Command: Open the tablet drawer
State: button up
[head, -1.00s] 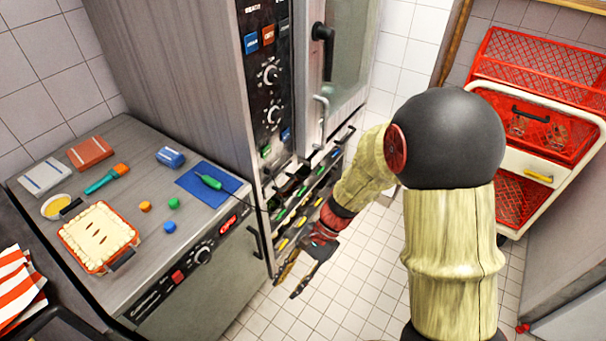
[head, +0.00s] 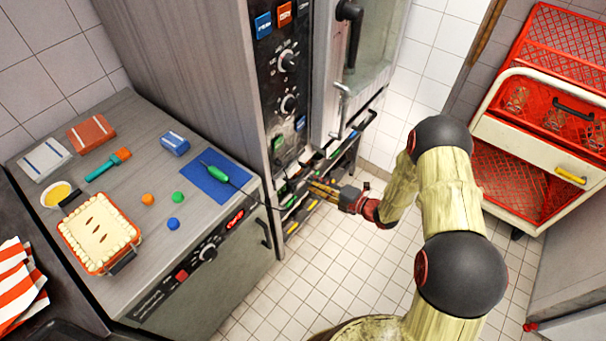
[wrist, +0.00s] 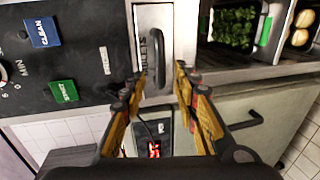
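In the wrist view a narrow pale drawer front (wrist: 144,18) carries a dark bar handle (wrist: 157,58) and a partly hidden label. I take it for the tablet drawer; it appears closed. My gripper (wrist: 160,78) is open and empty, its yellow-brown fingers on the left and right of the handle's lower end. Whether they touch the handle I cannot tell. In the head view my gripper (head: 312,188) points left at the front of the steel oven unit, low beside its tray slots. The drawer itself is hard to make out there.
The oven control panel (wrist: 70,50) lies left of the drawer, and a tray of greens (wrist: 234,27) lies right. A counter (head: 120,205) with a pie (head: 98,232) stands left. A red cart (head: 540,150) stands right. The tiled floor (head: 310,265) between is clear.

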aim_at(299, 175)
jog(key=b+x, duration=0.1)
jog(key=x, duration=0.6)
jog(key=shift+w+a+f+b, duration=0.1)
jog(key=shift+w+a+b, duration=0.05)
jog(key=shift+a+b, duration=0.2)
jog(key=c, duration=0.4)
jog(key=c, duration=0.3)
grip_shut()
